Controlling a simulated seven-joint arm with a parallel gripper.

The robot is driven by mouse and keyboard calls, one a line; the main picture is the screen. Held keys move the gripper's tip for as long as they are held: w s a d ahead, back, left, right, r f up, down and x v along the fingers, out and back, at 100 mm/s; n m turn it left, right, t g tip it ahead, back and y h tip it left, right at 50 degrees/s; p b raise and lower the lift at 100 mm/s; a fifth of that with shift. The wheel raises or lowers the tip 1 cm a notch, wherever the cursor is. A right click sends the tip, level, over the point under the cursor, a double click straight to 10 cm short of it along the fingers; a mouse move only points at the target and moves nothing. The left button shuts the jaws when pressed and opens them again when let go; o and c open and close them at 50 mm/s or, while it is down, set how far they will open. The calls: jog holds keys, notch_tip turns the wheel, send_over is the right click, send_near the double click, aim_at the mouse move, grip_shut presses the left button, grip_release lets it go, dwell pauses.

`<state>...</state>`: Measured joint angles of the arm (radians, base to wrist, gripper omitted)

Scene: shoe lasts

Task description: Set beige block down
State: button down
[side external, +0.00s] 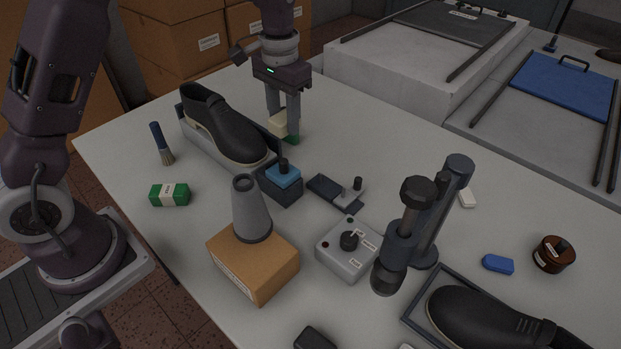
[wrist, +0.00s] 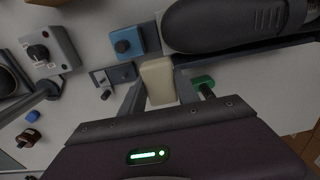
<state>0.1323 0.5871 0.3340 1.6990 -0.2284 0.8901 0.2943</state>
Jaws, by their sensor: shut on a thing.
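The beige block (side external: 278,124) is between the fingers of my gripper (side external: 284,128), beside the toe half of a black shoe (side external: 215,122) on its far side. In the wrist view the beige block (wrist: 157,78) shows pale and upright between the two fingers, which are shut on it. The fingers point down close to the table. I cannot tell whether the block touches the table. A green piece (side external: 294,138) shows right by the fingertips; in the wrist view the green piece (wrist: 203,82) lies just right of the right finger.
The shoe's dark cradle (side external: 272,142) is close to the fingers. A blue-topped block (side external: 283,176), a small dark fixture (side external: 337,190) and a grey switch box (side external: 347,247) stand nearer the camera. The table (side external: 400,150) is clear to the right of my gripper.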

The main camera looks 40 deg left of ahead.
aim_at(304, 165)
jog(key=w+f, duration=0.1)
jog(key=f, duration=0.3)
jog(key=w+d+f, duration=0.1)
jog(key=w+f, duration=0.1)
jog(key=f, duration=0.2)
jog(key=w+f, duration=0.1)
jog(key=f, duration=0.3)
jog(key=shift+w+d+f, duration=0.1)
jog(key=shift+w+d, duration=0.05)
jog(key=shift+w, duration=0.1)
jog(key=c, duration=0.9)
grip_release()
jog(key=shift+f, duration=0.1)
